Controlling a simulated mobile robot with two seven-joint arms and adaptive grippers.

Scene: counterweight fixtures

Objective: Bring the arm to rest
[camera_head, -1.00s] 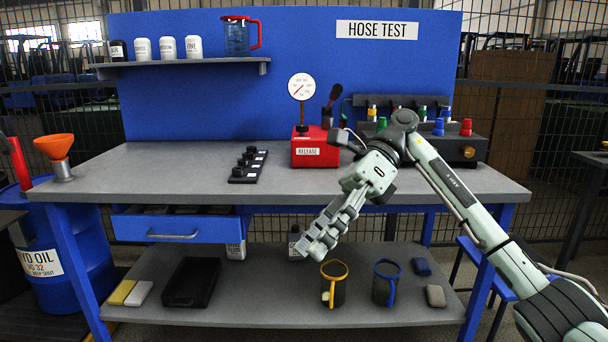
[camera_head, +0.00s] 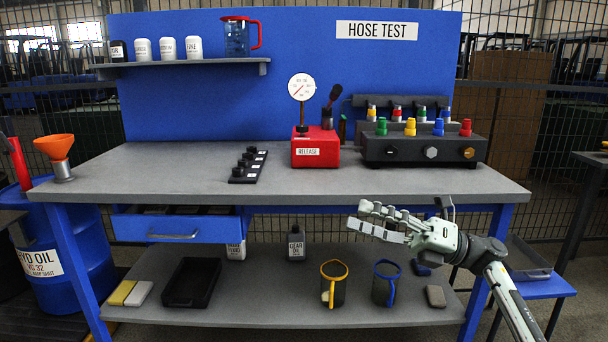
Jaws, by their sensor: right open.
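My right arm comes in from the lower right. Its right gripper (camera_head: 354,216) points left, in front of the workbench (camera_head: 330,186) and just below its front edge, above the lower shelf (camera_head: 260,305). Its fingers are open, with nothing between them. It is apart from the two mugs below it, one with a yellow rim (camera_head: 334,284) and one with a blue rim (camera_head: 385,284). My left gripper is not in view.
On the bench stand a red gauge pump (camera_head: 315,150), a dark block with coloured knobs (camera_head: 424,148) and a black strip with knobs (camera_head: 248,166). The blue drawer (camera_head: 180,226) is pulled open at left. A grey bottle (camera_head: 296,245) stands on the lower shelf.

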